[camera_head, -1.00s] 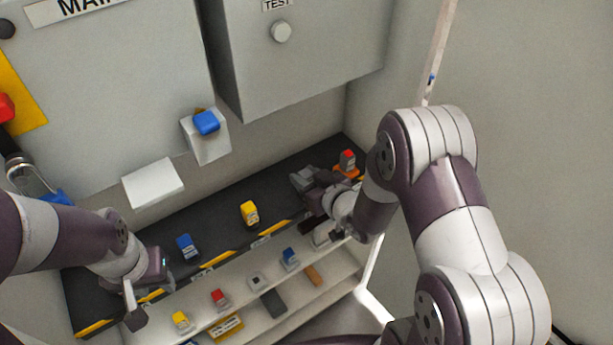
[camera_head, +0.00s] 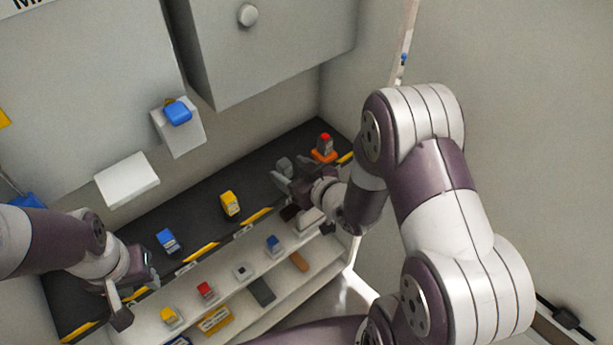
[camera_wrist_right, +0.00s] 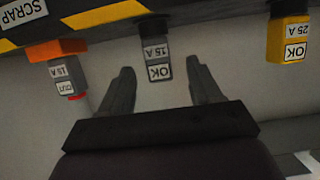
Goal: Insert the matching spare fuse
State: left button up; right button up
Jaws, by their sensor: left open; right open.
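My right gripper (camera_head: 285,177) is open at the black ledge. In the right wrist view its two fingers (camera_wrist_right: 160,88) stand on either side of a grey fuse (camera_wrist_right: 157,62) labelled "15 A OK", with gaps on both sides. A fuse marked "15 A CUT" (camera_wrist_right: 66,80) sits in an orange holder (camera_wrist_right: 57,48); it has a red cap in the head view (camera_head: 325,143). A yellow "25 A OK" fuse (camera_wrist_right: 289,38) is at the right of the wrist view. My left gripper (camera_head: 122,308) is open and empty near the ledge's left end.
On the black ledge (camera_head: 205,218) stand a yellow fuse (camera_head: 230,203) and a blue fuse (camera_head: 167,240). A white rack (camera_head: 188,290) below holds several coloured pieces. A blue-topped part (camera_head: 178,112) sits on a tilted plate on the wall. A "SCRAP" label (camera_wrist_right: 22,12) is beside the orange holder.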

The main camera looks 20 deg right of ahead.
jog(key=p+v, duration=0.1)
jog(key=v, duration=0.8)
jog(key=shift+s+r, duration=0.2)
jog(key=shift+s, duration=0.15)
jog(key=shift+d, duration=0.15)
